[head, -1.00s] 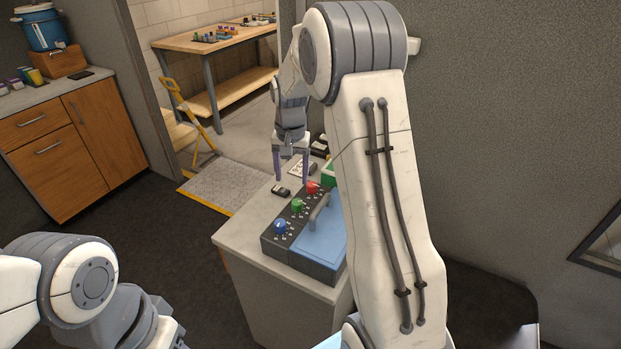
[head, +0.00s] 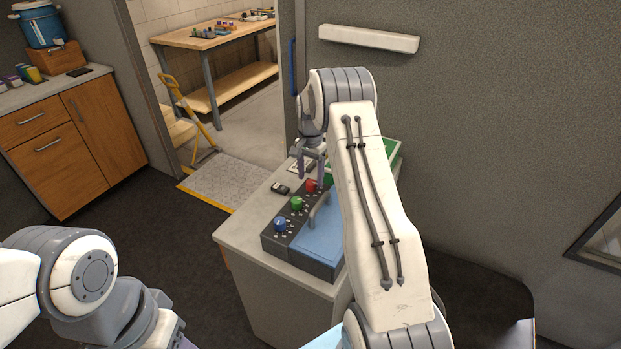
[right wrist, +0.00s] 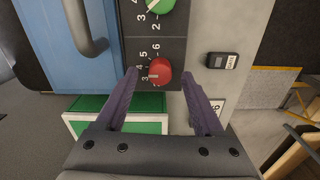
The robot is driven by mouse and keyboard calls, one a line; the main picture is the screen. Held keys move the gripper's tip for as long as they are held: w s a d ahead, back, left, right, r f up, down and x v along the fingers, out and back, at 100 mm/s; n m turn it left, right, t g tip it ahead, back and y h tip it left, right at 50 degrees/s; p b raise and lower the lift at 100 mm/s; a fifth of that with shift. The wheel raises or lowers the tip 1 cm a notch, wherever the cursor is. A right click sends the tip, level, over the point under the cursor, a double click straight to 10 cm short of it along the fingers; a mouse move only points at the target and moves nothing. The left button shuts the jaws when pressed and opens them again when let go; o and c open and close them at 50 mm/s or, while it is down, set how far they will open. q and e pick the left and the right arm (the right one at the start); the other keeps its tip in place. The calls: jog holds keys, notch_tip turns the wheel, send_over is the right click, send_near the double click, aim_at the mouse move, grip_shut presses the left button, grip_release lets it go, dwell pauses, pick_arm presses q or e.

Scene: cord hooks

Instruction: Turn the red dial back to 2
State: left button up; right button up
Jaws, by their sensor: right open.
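The red dial (head: 311,186) is the farthest of three dials on a dark panel (head: 270,240) in the head view. In the right wrist view the red dial (right wrist: 160,70) has numbers around its left side, and its white mark points left, near the 3. My right gripper (head: 311,178) is over the red dial. In the right wrist view its open fingers (right wrist: 161,74) stand on either side of the dial, with gaps; contact cannot be told. My left arm shows at the lower left, but its gripper is out of view.
A green dial (head: 297,203) and a blue dial (head: 280,224) sit nearer on the panel. A blue box top with a grey handle (head: 318,211) adjoins them. A small black tag (right wrist: 222,60) lies beside the panel. A green-and-white box (right wrist: 85,118) is close to the left finger.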

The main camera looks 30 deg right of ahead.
jog(key=shift+f, duration=1.05)
jog(key=shift+c, duration=0.3)
grip_shut()
